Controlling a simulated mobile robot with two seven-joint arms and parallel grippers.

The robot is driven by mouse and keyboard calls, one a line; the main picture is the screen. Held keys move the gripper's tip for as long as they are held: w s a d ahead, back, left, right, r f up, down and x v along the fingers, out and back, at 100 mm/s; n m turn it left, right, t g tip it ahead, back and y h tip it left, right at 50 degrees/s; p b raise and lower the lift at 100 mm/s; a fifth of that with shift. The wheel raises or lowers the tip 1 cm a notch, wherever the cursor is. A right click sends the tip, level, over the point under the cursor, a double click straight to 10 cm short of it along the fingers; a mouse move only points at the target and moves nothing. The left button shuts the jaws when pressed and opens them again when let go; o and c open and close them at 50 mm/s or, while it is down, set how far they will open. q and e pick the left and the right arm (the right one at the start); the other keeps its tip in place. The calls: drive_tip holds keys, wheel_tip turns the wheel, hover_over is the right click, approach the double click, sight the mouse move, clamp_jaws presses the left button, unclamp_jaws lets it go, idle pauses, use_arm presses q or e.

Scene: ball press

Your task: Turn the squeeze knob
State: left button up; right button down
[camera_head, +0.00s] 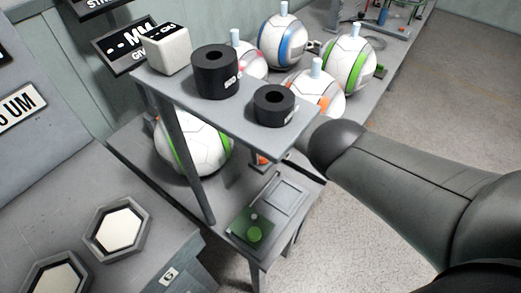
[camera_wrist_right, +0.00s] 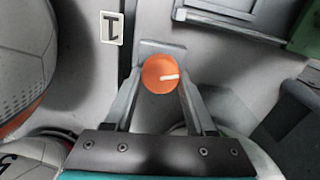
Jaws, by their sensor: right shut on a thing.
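The orange round knob (camera_wrist_right: 161,73), with a white line on its face, is in the upper middle of the right wrist view. The line points to the right. My right gripper (camera_wrist_right: 160,82) is shut on the knob, with one finger on each side of it. In the head view my right arm reaches in from the right, behind the upper shelf's edge. A small orange patch (camera_head: 262,159) shows under that shelf, beside a ball, and is too small to name surely. My left gripper is not in view.
The upper shelf (camera_head: 215,112) carries two black cylinders and a white cube. A ball with a green stripe (camera_head: 193,146) sits below it. A green panel with a round button (camera_head: 254,234) is in front. Several balls stand behind. A "T" label (camera_wrist_right: 111,28) is left of the knob.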

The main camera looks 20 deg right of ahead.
idle(0.3)
drive_tip(key=shift+c, duration=1.2)
unclamp_jaws()
drive_tip(key=shift+r+p, duration=0.45)
drive_tip(key=shift+r, duration=0.2)
wheel_tip(320, 180, up, 14)
drive_tip(key=p, duration=0.6)
